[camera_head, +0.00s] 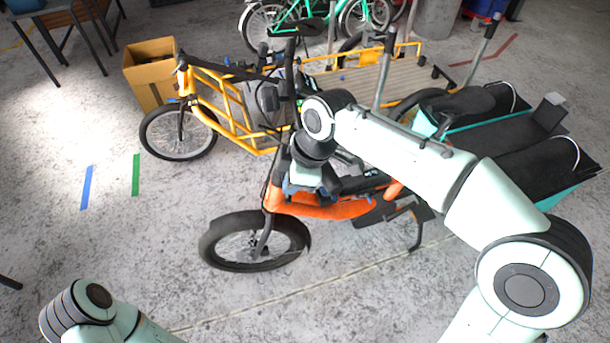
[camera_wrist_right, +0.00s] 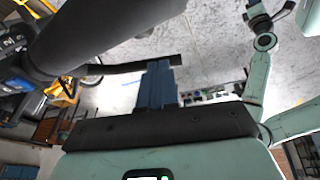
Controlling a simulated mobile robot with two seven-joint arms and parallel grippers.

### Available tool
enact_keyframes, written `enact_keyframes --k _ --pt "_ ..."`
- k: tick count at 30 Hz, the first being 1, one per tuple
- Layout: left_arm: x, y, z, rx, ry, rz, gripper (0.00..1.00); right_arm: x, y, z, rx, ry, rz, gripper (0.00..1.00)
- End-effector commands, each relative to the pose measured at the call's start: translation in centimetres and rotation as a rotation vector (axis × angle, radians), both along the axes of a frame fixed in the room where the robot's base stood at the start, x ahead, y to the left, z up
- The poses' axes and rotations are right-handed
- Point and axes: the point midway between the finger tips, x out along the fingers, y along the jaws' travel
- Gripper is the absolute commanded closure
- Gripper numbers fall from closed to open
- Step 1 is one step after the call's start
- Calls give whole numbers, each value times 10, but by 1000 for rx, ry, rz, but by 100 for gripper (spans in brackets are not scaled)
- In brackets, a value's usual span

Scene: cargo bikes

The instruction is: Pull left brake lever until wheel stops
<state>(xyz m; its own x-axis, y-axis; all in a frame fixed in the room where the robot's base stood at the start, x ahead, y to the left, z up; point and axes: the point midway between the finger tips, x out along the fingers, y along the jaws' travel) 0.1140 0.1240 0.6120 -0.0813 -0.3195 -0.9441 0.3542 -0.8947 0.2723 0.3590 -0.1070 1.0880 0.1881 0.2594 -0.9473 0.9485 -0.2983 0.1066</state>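An orange bike (camera_head: 322,209) stands in the middle of the head view, with its front wheel (camera_head: 255,241) toward the lower left. My right gripper (camera_head: 303,189) is beside its front end, below the dark handlebar parts. In the right wrist view, the blue fingers of this gripper (camera_wrist_right: 157,85) reach a thin black bar (camera_wrist_right: 112,69) that looks like the brake lever. A thick dark handlebar grip (camera_wrist_right: 105,32) lies close to it. The fingers overlap the bar; I cannot tell whether they are closed on it. My left arm shows at the lower left, its gripper out of frame.
A yellow cargo bike (camera_head: 239,128) stands close behind the orange one. A teal cargo bike (camera_head: 470,125) is at the right. A cardboard box (camera_head: 149,66) stands at the upper left.

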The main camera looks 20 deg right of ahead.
Motion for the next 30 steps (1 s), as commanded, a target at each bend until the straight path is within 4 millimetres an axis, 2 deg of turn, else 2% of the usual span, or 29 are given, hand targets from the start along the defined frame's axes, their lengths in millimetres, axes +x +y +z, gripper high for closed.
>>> enact_keyframes --k 10,21,30 --pt "0 0 0 0 0 0 100 -1 -1 -3 -3 10 1 100" --pt "3 0 6 0 -3 0 100 0 -15 3 -4 7 -2 100" --pt "3 0 5 0 -3 0 100 1 -16 4 -3 3 -2 100"
